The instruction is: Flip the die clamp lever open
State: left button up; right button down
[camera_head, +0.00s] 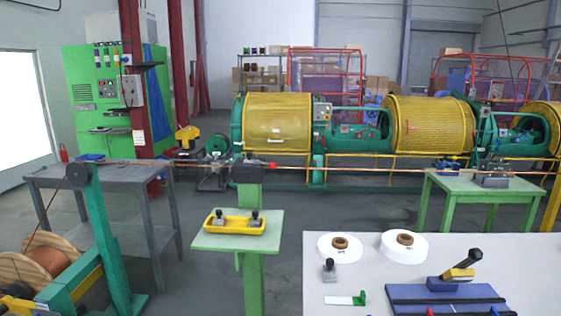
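A dark die clamp block (246,174) stands on top of a green post in the middle of the head view. A copper-coloured wire runs through or just past it; I cannot tell which. A small red knob (271,165) shows at its right side, seemingly the end of the clamp lever, which looks roughly level. The lever's shaft is too small to make out. Neither of my grippers is in view.
A pale green shelf (210,242) on the post holds a yellow tray (235,226) with two small dark-and-grey parts. A white table (460,262) with spools and a blue fixture (440,298) is front right. A grey table (110,174) and wire reel (42,262) are left.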

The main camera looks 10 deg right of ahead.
aim_at(272, 165)
jog(key=i+j+z, duration=0.3)
jog(key=j, duration=0.35)
jog(key=i+j+z, duration=0.15)
jog(key=j, duration=0.25)
jog(key=i+j, duration=0.15)
jog(key=j, duration=0.15)
jog(key=i+j+z, duration=0.15)
jog(key=i+j, duration=0.2)
jog(key=j, duration=0.2)
jog(key=z, duration=0.05)
